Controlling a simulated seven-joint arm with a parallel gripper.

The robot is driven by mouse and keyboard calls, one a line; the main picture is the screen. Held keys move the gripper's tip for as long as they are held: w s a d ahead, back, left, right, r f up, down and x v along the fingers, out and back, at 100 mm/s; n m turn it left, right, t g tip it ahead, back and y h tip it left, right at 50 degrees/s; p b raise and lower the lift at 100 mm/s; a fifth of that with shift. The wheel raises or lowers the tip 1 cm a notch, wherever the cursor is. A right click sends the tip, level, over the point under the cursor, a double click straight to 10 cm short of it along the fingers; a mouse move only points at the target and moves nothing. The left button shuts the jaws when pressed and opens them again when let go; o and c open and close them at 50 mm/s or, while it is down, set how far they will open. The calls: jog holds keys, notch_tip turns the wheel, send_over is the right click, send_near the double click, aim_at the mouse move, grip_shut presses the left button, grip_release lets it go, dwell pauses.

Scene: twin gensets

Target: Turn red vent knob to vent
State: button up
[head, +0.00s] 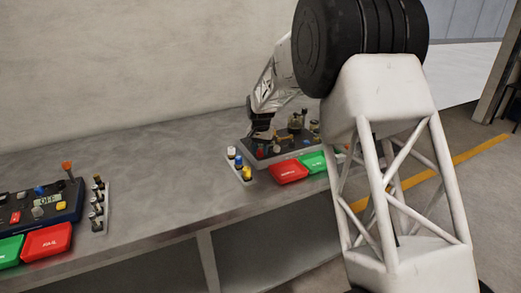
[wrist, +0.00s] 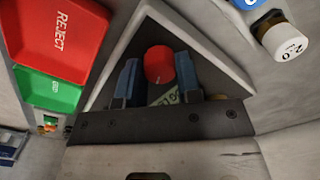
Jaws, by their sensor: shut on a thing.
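In the wrist view, the round red vent knob (wrist: 159,62) sits between the two blue finger pads of my gripper (wrist: 157,78), which is shut on it. A label plate with lettering I cannot read (wrist: 163,98) shows just below the knob, partly covered by the gripper. In the head view, my gripper (head: 262,132) reaches down over the left part of a dark panel (head: 277,155) on the right of the bench. The red knob cannot be made out clearly there, and its pointing direction cannot be told.
A red REJECT tray (head: 288,172) and a green tray (head: 313,162) lie in front of the panel. A light strip with several coloured caps (head: 240,168) stands to its left. A second panel (head: 38,208) is at far left. Bare bench (head: 165,175) lies between.

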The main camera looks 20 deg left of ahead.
jog(key=n, duration=0.4)
jog(key=shift+r+n, duration=0.1)
jog(key=shift+n, duration=0.2)
jog(key=n, duration=0.4)
jog(key=shift+n, duration=0.3)
jog(key=n, duration=0.4)
jog(key=shift+n, duration=2.2)
jog(key=o, duration=0.9)
jog(key=shift+o, duration=0.2)
